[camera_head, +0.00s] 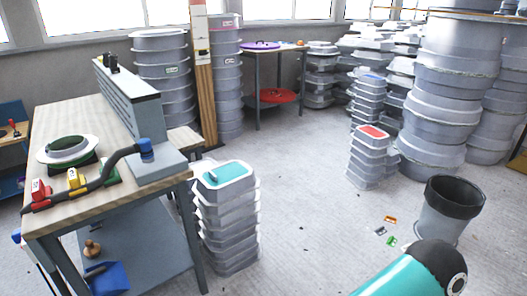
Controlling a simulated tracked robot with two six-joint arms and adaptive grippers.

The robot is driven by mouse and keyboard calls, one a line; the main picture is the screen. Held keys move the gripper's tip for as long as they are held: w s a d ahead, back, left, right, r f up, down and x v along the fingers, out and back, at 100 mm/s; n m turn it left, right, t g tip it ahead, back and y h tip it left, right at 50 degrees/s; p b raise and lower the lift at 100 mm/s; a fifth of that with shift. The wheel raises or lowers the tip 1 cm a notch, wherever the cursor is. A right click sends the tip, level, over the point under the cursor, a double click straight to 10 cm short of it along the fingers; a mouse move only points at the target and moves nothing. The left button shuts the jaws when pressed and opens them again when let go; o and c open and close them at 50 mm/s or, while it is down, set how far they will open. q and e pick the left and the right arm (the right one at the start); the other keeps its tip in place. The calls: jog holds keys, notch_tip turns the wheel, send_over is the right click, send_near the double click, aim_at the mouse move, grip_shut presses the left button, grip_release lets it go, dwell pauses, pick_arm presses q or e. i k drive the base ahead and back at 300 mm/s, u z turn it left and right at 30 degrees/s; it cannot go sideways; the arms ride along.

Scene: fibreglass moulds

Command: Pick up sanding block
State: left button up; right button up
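I cannot tell for sure which thing is the sanding block. A small block-like grey piece (211,177) lies on the teal top of a mould stack (229,212) beside the workbench. A brown knobbed object (92,249) sits on the bench's lower shelf. Small orange (390,220), grey (380,231) and green (391,242) pieces lie on the floor. A teal arm link with a black end, which appears to be mine, shows at the bottom right. Neither gripper shows.
The workbench (130,193) at left holds a white-and-green round mould (67,149), a dark hose and red and yellow numbered pieces. A grey bin (447,213) stands at right. Tall mould stacks (455,85) line the back and right. The middle floor is mostly clear.

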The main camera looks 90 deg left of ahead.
aim_at(75, 181)
jog(key=u, duration=0.2)
jog(key=i, duration=0.25)
jog(key=u, duration=2.5)
jog(key=i, duration=0.25)
jog(key=u, duration=1.95)
jog(key=k, duration=0.5)
jog(key=u, duration=0.4)
jog(key=i, duration=1.75)
jog(key=z, duration=0.55)
